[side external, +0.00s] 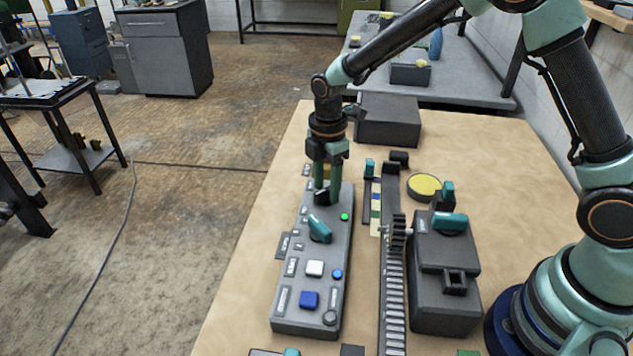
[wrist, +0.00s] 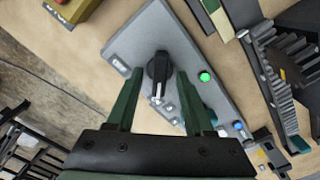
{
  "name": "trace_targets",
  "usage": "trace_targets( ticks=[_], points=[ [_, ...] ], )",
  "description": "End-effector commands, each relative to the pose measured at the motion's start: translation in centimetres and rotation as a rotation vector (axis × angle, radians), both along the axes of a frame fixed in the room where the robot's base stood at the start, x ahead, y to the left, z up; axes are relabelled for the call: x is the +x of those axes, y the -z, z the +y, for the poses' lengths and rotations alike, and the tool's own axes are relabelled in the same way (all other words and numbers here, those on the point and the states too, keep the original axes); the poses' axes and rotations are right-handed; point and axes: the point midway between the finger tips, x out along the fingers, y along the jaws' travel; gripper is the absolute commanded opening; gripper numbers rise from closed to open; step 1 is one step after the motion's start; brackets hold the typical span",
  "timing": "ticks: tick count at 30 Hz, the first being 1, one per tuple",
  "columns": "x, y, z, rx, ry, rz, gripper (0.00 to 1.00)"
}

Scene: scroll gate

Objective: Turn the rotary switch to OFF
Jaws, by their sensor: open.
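A black rotary switch (wrist: 158,68) with a pale pointer mark stands on a long grey control panel (wrist: 140,38). The mark points toward the bottom of the wrist view. In the side external view the black switch (side external: 321,197) sits near the far end of the panel (side external: 309,265). My gripper (wrist: 158,76) is open, with one finger on each side of the switch. Gaps show between the fingers and the knob in the wrist view. In the side external view my gripper (side external: 328,199) points down at the switch and partly hides it. The small labels cannot be read.
A lit green lamp (wrist: 205,77) is beside the switch. A teal knob (side external: 320,229), a white button (side external: 315,268) and a blue button (side external: 309,299) lie nearer on the panel. A toothed rack (side external: 395,290) and a dark grey box (side external: 440,300) stand to the right.

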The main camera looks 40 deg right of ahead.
Motion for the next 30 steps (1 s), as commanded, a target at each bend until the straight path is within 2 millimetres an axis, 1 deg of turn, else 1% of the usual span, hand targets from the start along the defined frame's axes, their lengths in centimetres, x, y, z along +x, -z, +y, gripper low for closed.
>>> trace_targets(
  ticks=[5,6,8,9,10,17,22,26,30],
  points=[
    [-0.01,0.02,0.00,0.000,0.000,0.000,0.53],
    [-0.01,0.01,0.00,0.000,0.000,0.000,0.49],
    [-0.01,0.01,0.00,0.000,0.000,0.000,0.26],
    [-0.01,0.00,0.00,0.000,0.000,0.000,0.10],
    [-0.01,0.00,0.00,0.000,0.000,0.000,0.00],
    [-0.02,-0.02,0.00,0.000,0.004,0.001,0.00],
    [-0.02,-0.03,0.00,0.000,0.039,0.001,0.00],
    [-0.02,-0.03,0.00,0.000,0.100,0.001,0.00],
    [-0.01,-0.04,-0.01,0.000,0.201,0.001,0.00]
  ],
)
